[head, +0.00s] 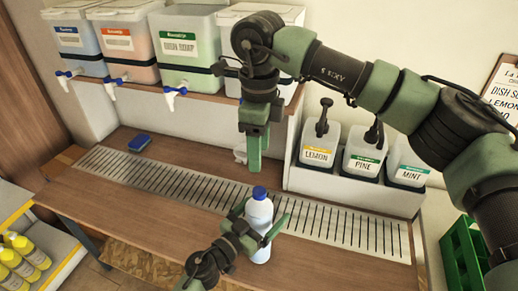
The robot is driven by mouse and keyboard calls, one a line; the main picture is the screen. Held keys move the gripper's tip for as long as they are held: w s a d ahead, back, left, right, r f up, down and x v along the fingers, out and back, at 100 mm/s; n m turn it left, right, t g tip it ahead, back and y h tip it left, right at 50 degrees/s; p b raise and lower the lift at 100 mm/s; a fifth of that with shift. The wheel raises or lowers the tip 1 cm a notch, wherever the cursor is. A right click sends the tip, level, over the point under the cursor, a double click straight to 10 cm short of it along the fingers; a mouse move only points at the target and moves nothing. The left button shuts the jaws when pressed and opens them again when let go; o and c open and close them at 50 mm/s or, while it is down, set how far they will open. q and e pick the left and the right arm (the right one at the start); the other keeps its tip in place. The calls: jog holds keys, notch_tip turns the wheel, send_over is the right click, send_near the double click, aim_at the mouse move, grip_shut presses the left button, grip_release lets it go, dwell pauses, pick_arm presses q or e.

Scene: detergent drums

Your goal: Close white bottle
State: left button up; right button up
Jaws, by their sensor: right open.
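The white bottle (259,215) stands upright at the front of the counter, in the middle of the head view. A blue cap (259,192) sits on its top; I cannot tell how tight it is. My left gripper (266,214) has its green fingers on both sides of the bottle's body and is shut on it. My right gripper (254,158) points down above and behind the cap, apart from it. It is open and empty, though its fingers overlap in this view.
Several detergent drums with taps (187,50) stand on the shelf above. Pump bottles labelled LEMON (318,155), PINE and MINT stand at the right. A slatted drain strip (185,185) crosses the counter. Yellow bottles (24,250) stand lower left.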

aim_at(259, 228)
pick_arm(q)
jog(key=shift+a+r, duration=0.1)
jog(key=v, duration=0.7)
jog(key=shift+s+a, duration=0.15)
jog(key=shift+s, duration=0.15)
dwell(0.4)
